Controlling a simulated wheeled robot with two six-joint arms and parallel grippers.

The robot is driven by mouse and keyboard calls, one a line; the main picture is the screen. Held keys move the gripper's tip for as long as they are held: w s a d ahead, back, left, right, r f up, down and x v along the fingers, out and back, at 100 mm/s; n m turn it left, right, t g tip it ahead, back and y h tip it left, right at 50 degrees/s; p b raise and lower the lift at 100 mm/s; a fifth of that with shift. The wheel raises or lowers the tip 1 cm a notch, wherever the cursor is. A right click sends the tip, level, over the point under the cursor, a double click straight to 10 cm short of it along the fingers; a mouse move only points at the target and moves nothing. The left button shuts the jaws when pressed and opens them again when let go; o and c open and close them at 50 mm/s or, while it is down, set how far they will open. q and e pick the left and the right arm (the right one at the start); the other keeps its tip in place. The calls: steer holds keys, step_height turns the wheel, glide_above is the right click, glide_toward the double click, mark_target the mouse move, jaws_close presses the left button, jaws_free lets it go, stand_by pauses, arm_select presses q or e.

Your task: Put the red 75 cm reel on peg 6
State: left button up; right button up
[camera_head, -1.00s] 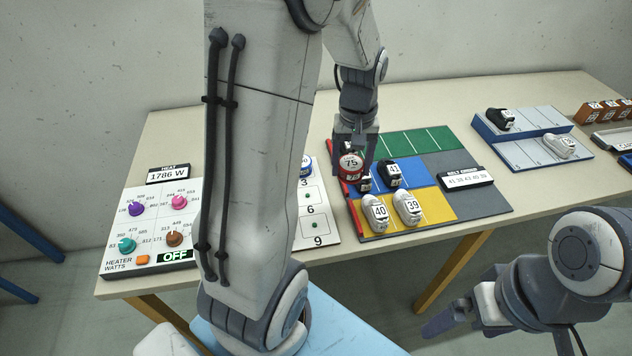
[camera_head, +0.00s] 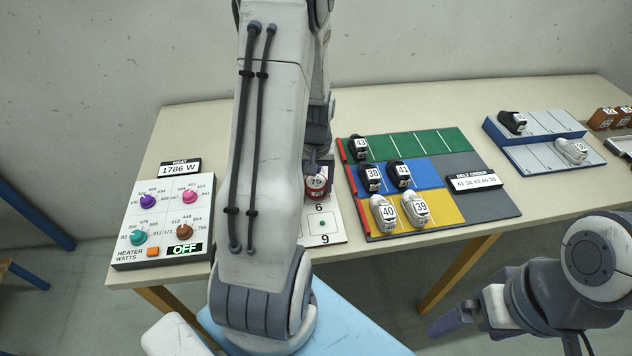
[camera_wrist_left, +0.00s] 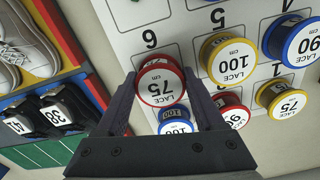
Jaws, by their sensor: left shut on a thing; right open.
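The red 75 cm reel (camera_head: 316,187) is between the jaws of my left gripper (camera_head: 318,172), which is shut on it. In the left wrist view the reel (camera_wrist_left: 160,90) shows its 75 label between both fingers. It is over the peg 6 place, beside the printed 6 on the white peg board (camera_head: 338,228). Peg 6 itself is hidden under the reel, and I cannot tell whether the reel is around it or just above. My right gripper (camera_head: 462,318) is open and empty, low at the right, away from the table.
In the left wrist view, a blue 100 reel (camera_wrist_left: 175,126) is close beyond the held reel. Yellow (camera_wrist_left: 228,60), red (camera_wrist_left: 232,108) and blue (camera_wrist_left: 292,40) reels stand nearby. Peg 9 (camera_head: 323,223) is bare. The shoe mat (camera_head: 455,142) lies right of the board, the heater panel (camera_head: 163,225) left.

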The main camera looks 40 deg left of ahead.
mark_target(316, 182)
arm_select(q)
steer(key=shift+f, duration=0.1)
steer(key=shift+f+b, duration=0.3)
steer(key=shift+f, duration=0.1)
steer(key=o, duration=1.4)
steer(key=shift+c, duration=0.2)
steer(key=shift+r, duration=0.1)
steer(key=shift+r+p, duration=0.3)
steer(key=shift+r, duration=0.05)
step_height(316, 182, up, 12)
